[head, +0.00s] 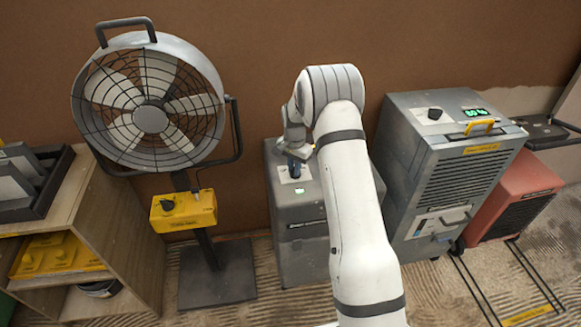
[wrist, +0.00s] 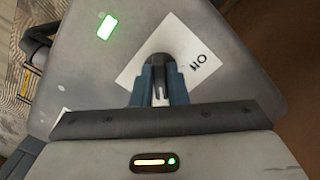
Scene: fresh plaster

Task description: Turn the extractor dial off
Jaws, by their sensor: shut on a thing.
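The extractor (head: 305,245) appears to be the grey cabinet in the middle of the head view, partly hidden by my arm. In the wrist view its top (wrist: 216,55) carries a white label (wrist: 196,72) with dark marks I cannot read surely. A dark round dial (wrist: 158,60) sits on the label. My gripper (head: 294,166) points down at the cabinet top. Its blue fingers (wrist: 159,82) are shut on the dial, one on each side. The fingers hide part of the dial, and I cannot tell its pointer's setting. A green light (wrist: 106,27) glows on the same top.
A large fan (head: 150,118) with a yellow control box (head: 184,211) stands left. A wooden shelf (head: 125,215) is at far left. A grey unit (head: 410,120) with a green display stands right, beside a red unit (head: 515,190). A brown wall is close behind.

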